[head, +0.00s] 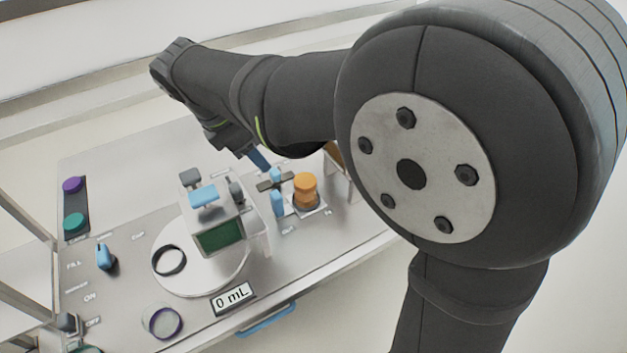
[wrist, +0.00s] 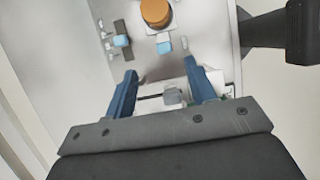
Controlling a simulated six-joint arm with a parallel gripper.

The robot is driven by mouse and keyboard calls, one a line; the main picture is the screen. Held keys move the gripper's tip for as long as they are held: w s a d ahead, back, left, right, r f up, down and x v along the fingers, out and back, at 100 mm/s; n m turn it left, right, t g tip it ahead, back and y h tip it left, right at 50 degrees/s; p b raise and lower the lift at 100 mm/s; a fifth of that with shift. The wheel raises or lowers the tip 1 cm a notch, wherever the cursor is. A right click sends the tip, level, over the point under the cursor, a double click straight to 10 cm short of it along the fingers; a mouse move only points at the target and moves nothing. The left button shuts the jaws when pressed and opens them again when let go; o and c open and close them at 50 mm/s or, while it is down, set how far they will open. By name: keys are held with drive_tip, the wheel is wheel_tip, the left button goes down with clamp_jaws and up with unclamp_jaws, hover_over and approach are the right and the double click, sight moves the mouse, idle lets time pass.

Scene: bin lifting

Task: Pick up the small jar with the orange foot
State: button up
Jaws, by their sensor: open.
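An orange cylindrical piece (head: 305,188) stands in a grey ring on the right of the metal panel in the head view. It also shows at the top edge of the wrist view (wrist: 155,12), partly cut off. I cannot tell whether it is the small jar with the orange foot or a fixed knob; no other orange-footed jar is clear. My gripper (wrist: 160,68) is open, its two blue fingers apart with nothing held between them. In the head view a blue finger (head: 258,158) shows behind and left of the orange piece; the other is hidden.
A white device with a green screen (head: 220,236) stands on a round plate, beside a black ring (head: 168,260). A clear ring-shaped piece with a purple edge (head: 163,322) is in front. Blue switches (head: 277,203) stand beside the orange piece. A "0 mL" display (head: 232,298) sits near the front edge.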

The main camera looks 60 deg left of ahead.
drive_tip(key=o, duration=0.6)
drive_tip(key=m+g+y, duration=0.1)
drive_tip(key=m+g, duration=0.3)
drive_tip(key=m, duration=1)
hover_over(305, 180)
drive_tip(key=d, duration=0.2)
drive_tip(key=m, duration=0.2)
drive_tip(key=shift+g, duration=0.3)
drive_tip(key=f, duration=0.7)
drive_tip(key=a+f, duration=0.1)
drive_tip(key=f, duration=0.3)
drive_tip(key=shift+w+a+f, duration=0.1)
drive_tip(key=shift+w, duration=0.1)
drive_tip(key=shift+s+a+f, duration=0.1)
drive_tip(key=shift+a+f, duration=0.05)
drive_tip(key=shift+f, duration=0.75)
drive_tip(key=shift+s+a+f, duration=0.1)
drive_tip(key=shift+a+f, duration=0.1)
drive_tip(key=shift+f, duration=0.75)
drive_tip(key=shift+a+f, duration=0.15)
drive_tip(key=shift+f, duration=0.75)
